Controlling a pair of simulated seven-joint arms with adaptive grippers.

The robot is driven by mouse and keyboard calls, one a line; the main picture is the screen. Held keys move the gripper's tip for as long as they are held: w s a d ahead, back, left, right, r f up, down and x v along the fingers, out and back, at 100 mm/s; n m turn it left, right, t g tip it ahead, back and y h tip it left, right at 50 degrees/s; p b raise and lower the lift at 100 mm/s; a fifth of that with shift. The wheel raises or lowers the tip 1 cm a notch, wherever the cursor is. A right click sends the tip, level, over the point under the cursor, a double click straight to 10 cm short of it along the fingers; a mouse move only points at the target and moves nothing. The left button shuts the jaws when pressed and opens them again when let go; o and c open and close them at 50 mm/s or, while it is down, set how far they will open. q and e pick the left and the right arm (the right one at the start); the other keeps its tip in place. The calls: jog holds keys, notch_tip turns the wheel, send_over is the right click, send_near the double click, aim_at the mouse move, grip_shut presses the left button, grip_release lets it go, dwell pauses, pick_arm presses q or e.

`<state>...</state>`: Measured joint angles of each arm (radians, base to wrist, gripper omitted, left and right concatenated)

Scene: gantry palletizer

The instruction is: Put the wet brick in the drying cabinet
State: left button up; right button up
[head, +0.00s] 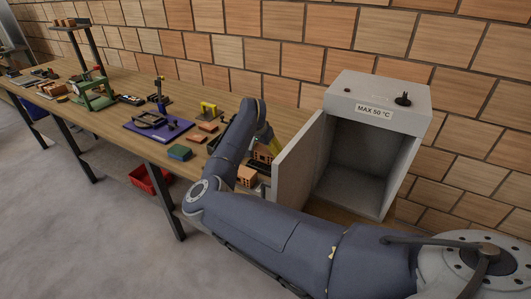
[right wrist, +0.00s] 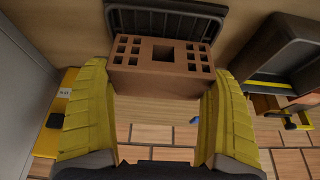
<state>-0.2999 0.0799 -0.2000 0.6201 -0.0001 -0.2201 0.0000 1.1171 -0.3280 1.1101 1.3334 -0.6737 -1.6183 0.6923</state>
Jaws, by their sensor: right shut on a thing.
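The brick (right wrist: 160,65) is reddish-brown with small square holes and one larger middle hole. In the right wrist view it sits between the yellow fingers of my right gripper (right wrist: 160,92), which is shut on it. A black slatted rack (right wrist: 165,20) shows just beyond the brick; I cannot tell whether they touch. In the head view my right gripper (head: 268,145) and the brick (head: 262,153) are just left of the cabinet door, partly hidden. The grey drying cabinet (head: 375,100), labelled MAX 50 °C, stands open and its visible inside is empty. My left gripper is not in view.
The open cabinet door (head: 297,160) stands between my right gripper and the cabinet opening. Another brick (head: 246,176) is near the bench's front edge.

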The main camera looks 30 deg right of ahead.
jog(key=shift+f, duration=0.3)
jog(key=shift+f, duration=0.3)
jog(key=o, duration=1.2)
jog(key=shift+o, duration=0.2)
jog(key=v, duration=1.7)
jog(key=shift+r, duration=0.25)
